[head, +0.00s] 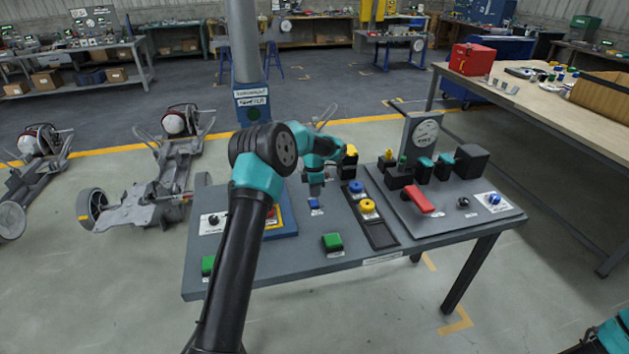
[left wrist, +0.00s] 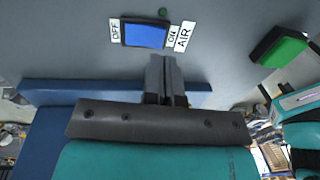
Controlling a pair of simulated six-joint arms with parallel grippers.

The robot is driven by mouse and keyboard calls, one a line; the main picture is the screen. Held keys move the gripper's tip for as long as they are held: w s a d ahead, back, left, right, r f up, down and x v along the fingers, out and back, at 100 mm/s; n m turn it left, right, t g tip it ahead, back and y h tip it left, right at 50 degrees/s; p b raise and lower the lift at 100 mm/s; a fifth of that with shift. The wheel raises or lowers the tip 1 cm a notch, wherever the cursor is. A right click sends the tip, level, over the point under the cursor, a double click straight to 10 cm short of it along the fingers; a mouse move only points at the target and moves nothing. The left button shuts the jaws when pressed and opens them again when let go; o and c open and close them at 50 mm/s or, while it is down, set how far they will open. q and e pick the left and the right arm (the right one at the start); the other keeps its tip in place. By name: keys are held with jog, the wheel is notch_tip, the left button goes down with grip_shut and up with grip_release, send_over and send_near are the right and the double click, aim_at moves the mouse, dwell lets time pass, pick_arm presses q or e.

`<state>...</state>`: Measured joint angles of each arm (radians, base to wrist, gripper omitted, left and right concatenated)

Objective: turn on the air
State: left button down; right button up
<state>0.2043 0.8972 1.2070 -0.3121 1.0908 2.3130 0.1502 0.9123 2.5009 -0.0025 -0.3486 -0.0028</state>
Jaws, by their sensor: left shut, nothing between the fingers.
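The air switch is a blue rocker (head: 314,204) in a dark frame on the grey bench panel. In the left wrist view the blue rocker (left wrist: 146,35) has an OFF label (left wrist: 115,32) on its left, an ON label (left wrist: 174,34) on its right and an AIR label (left wrist: 184,36) beside that. My left gripper (head: 315,192) is shut and empty, pointing down just above the switch. In the left wrist view its fingertips (left wrist: 164,62) are near the ON side of the rocker; I cannot tell whether they touch. My right gripper is out of view.
A green button (head: 332,242) sits in front of the switch. Blue and yellow knobs (head: 368,206) stand in a dark tray to the right, then a red lever (head: 419,200). A blue-based unit (head: 283,222) is partly hidden behind my left arm.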

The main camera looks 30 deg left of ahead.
aim_at(314, 203)
pick_arm(q)
jog(key=shift+s+d+f, duration=0.1)
jog(key=shift+f, duration=0.9)
jog(key=shift+s+d+f, duration=0.1)
jog(key=shift+f, duration=0.9)
jog(key=shift+s+f, duration=0.1)
jog(key=shift+f, duration=0.2)
jog(key=shift+w+a+r, duration=0.4)
jog(key=shift+w+a, duration=0.1)
jog(key=shift+w, duration=0.05)
jog(key=shift+r, duration=0.1)
notch_tip(314, 203, up, 14)
jog(key=s+d, duration=0.1)
jog(key=shift+d, duration=0.15)
